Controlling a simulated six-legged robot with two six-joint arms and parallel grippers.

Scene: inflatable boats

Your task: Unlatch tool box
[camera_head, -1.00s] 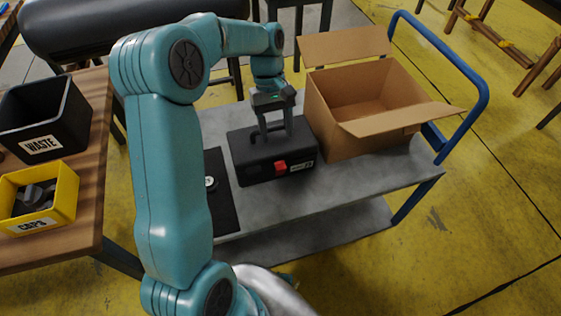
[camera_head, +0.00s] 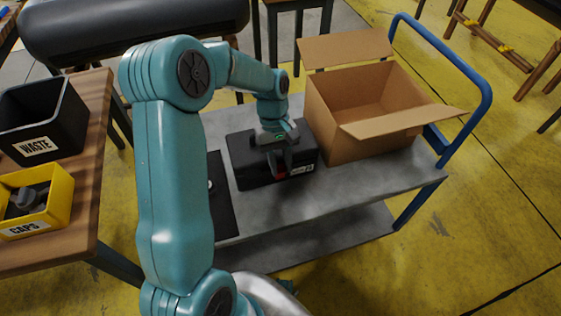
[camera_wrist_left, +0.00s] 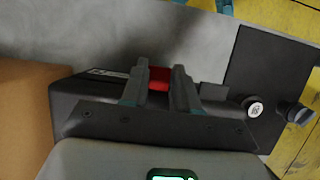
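The black tool box (camera_head: 247,174) lies on the cart top with its red latch (camera_head: 281,173) on the front side. My left gripper (camera_head: 281,168) reaches down over the box front, with its fingertips at the latch. In the left wrist view, the two fingers (camera_wrist_left: 160,78) stand apart on either side of the red latch (camera_wrist_left: 159,85), which fills the gap between them. I cannot tell whether they press on it. The box (camera_wrist_left: 70,96) shows behind the fingers there. The box's handle is hidden by my arm in the head view. My right gripper is out of view.
An open cardboard box (camera_head: 340,140) stands right beside the tool box. The grey cart (camera_head: 300,208) has a blue push handle (camera_head: 478,75) and a black mat (camera_head: 222,215). A table at left holds a black waste bin (camera_head: 40,125) and a yellow caps bin (camera_head: 62,195).

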